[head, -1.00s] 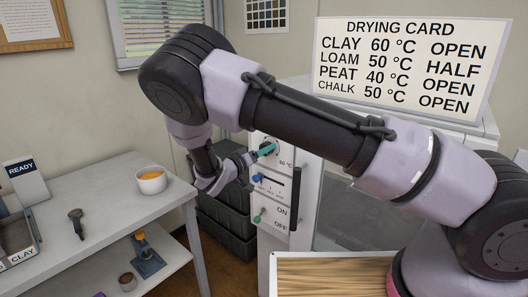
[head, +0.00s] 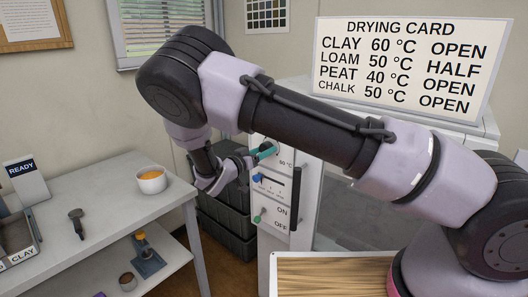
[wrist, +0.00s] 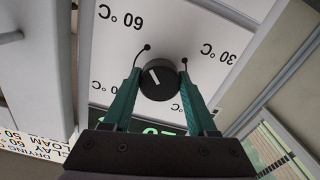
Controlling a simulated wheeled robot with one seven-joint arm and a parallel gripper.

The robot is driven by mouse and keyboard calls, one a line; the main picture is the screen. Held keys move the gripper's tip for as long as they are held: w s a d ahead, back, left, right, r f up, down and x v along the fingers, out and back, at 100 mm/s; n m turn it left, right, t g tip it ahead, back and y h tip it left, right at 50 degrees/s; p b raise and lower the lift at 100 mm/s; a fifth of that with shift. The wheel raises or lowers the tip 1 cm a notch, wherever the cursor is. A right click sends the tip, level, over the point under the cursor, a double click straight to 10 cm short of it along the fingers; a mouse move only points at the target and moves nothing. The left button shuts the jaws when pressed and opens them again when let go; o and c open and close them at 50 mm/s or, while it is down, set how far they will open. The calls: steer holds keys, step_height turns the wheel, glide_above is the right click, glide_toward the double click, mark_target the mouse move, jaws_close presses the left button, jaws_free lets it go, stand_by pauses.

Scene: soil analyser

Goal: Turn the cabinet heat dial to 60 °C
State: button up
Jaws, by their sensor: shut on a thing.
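The heat dial (wrist: 157,85) is a dark round knob with a white pointer line, on the pale cabinet panel (wrist: 185,25). In the wrist view, which is upside down, the pointer slants towards the upper left, the side of the 60 °C mark (wrist: 120,16). The 30 °C mark (wrist: 219,51) is at the right; other marks are partly hidden by my fingers. My gripper (wrist: 157,73) is shut on the dial, one teal finger on each side. In the head view my gripper (head: 259,152) is at the upper part of the cabinet front.
Below the dial are a blue slider (head: 257,178) and a green-tipped ON/OFF switch (head: 259,217). A dark vertical handle (head: 295,199) stands close at the right. The drying card (head: 400,65) lists clay 60 °C, open. A table (head: 110,190) with a bowl (head: 151,181) stands left.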

steer(key=o, duration=1.4)
steer(key=shift+c, duration=0.2)
steer(key=shift+s+a, duration=0.1)
steer(key=v, duration=1)
steer(key=shift+s+a, duration=0.2)
steer(key=shift+s, duration=0.05)
